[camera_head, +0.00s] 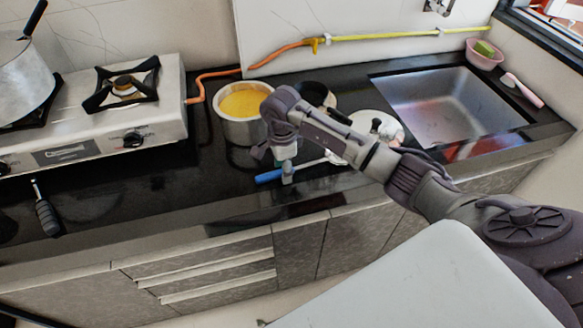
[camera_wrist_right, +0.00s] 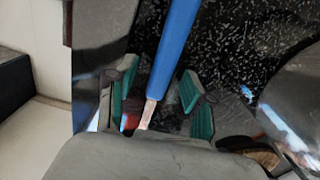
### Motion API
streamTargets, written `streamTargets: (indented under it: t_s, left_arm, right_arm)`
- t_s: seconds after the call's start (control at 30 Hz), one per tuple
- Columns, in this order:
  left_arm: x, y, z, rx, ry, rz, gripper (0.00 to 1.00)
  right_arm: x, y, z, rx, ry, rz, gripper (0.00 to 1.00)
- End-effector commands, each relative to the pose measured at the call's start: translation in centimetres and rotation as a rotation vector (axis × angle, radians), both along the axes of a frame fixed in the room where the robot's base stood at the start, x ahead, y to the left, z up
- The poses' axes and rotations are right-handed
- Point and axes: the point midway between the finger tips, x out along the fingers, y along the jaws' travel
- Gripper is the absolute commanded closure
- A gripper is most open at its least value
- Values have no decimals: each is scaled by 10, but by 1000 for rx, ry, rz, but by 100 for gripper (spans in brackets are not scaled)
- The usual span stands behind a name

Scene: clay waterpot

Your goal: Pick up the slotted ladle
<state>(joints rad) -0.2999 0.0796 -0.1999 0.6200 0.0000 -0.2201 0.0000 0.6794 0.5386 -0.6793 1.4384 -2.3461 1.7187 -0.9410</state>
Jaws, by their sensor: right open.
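A utensil with a blue handle (camera_head: 268,177) and a pale metal shank lies on the black counter near its front edge. I take it as the slotted ladle; its head and any slots are not clear. My right gripper (camera_head: 281,166) is above it, pointing down. In the right wrist view, the blue handle (camera_wrist_right: 175,50) and its shank run between the two green-padded fingers of the gripper (camera_wrist_right: 158,102). The fingers are apart, with gaps beside the handle. My left gripper is out of view.
A steel pot with yellow contents (camera_head: 242,103) stands just behind the gripper. A lid (camera_head: 385,125) lies to the right, before the sink (camera_head: 440,105). The stove (camera_head: 95,120) and a black-handled utensil (camera_head: 46,215) are left. The counter between is clear.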

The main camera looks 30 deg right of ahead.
Motion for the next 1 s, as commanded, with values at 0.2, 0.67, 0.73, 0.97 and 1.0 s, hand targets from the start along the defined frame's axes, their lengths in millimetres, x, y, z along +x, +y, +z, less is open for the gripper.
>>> streamTargets:
  t_s: [0.2, 0.67, 0.73, 0.97, 1.0]
  left_arm:
    - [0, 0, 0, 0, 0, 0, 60]
    - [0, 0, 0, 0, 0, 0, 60]
    - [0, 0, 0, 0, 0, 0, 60]
    - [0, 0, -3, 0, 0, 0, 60]
    - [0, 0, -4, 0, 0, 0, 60]
  right_arm:
    - [0, 0, 0, 0, -1, 0, 56]
    - [0, 0, 1, 0, -1, 0, 100]
    - [0, 0, 1, 0, -1, 0, 100]
    - [1, 0, 10, -1, -4, 0, 100]
    - [2, 0, 14, -1, -5, 1, 100]
